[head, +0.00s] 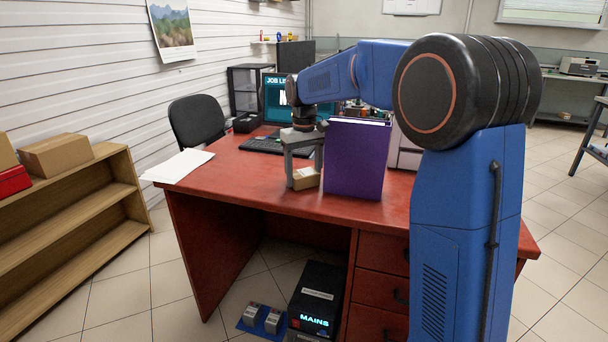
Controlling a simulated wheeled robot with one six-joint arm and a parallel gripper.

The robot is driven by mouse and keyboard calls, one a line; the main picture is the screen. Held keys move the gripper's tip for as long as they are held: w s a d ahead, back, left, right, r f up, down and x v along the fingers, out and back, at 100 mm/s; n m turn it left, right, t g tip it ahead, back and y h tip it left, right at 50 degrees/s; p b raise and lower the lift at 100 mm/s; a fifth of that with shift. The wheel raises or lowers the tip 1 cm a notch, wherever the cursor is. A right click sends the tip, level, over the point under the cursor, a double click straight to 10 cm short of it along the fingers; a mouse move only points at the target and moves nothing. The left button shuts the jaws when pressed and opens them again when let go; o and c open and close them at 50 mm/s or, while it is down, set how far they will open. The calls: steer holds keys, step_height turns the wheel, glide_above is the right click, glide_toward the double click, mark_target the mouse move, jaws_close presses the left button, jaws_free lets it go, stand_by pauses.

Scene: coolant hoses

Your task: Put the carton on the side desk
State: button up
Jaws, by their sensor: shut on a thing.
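A small tan carton (306,180) is between the fingers of my gripper (303,172) over the front middle of the red desk (250,188). My gripper points down and is shut on the carton. The purple binder or box beside it hides part of the right finger. The carton is at or just above the desk top; I cannot tell whether it touches.
A purple upright binder or box (354,160) stands close to the right of the carton. Papers (178,166), a keyboard (262,145) and a monitor (278,98) are on the desk. A wooden shelf (85,215) with boxes stands at left. The desk's front left is clear.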

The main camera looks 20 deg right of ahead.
mark_target(304, 173)
steer(key=shift+f, duration=0.1)
steer(key=o, duration=1.1)
steer(key=shift+c, duration=0.2)
step_height(304, 173, up, 12)
